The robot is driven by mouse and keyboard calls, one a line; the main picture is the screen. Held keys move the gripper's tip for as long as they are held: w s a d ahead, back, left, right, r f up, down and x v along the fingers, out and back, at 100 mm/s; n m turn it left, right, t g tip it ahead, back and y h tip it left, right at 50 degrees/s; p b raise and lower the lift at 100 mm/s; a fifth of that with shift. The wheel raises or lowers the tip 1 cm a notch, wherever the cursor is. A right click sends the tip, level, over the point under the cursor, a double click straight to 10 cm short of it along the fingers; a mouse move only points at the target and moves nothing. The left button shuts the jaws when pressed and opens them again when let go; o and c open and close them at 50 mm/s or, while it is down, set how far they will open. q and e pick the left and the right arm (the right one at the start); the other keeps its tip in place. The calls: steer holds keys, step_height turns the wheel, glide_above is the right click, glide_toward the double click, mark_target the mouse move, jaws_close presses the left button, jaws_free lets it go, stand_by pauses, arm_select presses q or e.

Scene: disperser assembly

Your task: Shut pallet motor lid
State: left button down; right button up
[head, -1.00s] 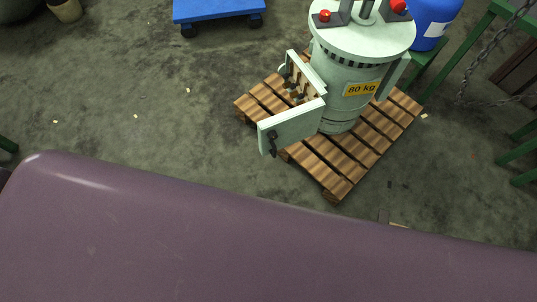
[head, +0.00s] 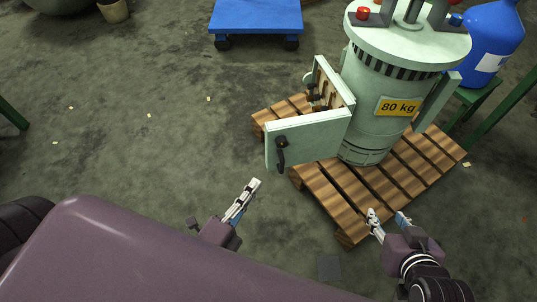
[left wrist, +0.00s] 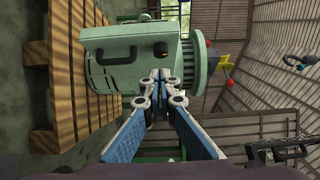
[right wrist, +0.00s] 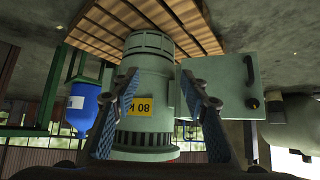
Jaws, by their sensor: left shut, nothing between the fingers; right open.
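The pale green motor (head: 375,110) stands upright on a wooden pallet (head: 345,205) and bears a yellow "80 kg" label. Its lid (head: 315,137), a flat green door with a black handle (head: 281,152), stands swung open to the left, baring the inside. The lid also shows in the right wrist view (right wrist: 222,85). My left gripper (head: 256,183) is shut and empty, below and left of the lid, apart from it. In the left wrist view its fingertips (left wrist: 160,75) point toward the motor. My right gripper (head: 388,215) is open and empty in front of the pallet's near right edge.
A blue drum (head: 492,45) stands on a green stand to the right of the motor. A blue cart (head: 255,15) stands at the back. The concrete floor (head: 150,130) left of the pallet is mostly clear.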

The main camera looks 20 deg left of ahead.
arm_select(q)
steer(key=b, duration=0.2)
glide_toward(274, 140)
steer(key=w+d, duration=0.3)
steer(key=d, duration=0.1)
steer(key=shift+w+a+f+b, duration=0.1)
steer(key=shift+w+a+b, duration=0.3)
steer(key=shift+w+a, duration=0.95)
arm_select(e)
steer(key=w+a+r+t+y, duration=0.1)
steer(key=w+a+r+t, duration=0.1)
steer(key=r, duration=0.5)
steer(key=w+a+r+t+y, duration=0.1)
steer(key=w+r+t, duration=0.4)
steer(key=r, duration=0.1)
steer(key=shift+w+a+r+t, duration=0.3)
steer(key=shift+a+r+t, duration=0.1)
arm_select(q)
steer(key=shift+w, duration=0.1)
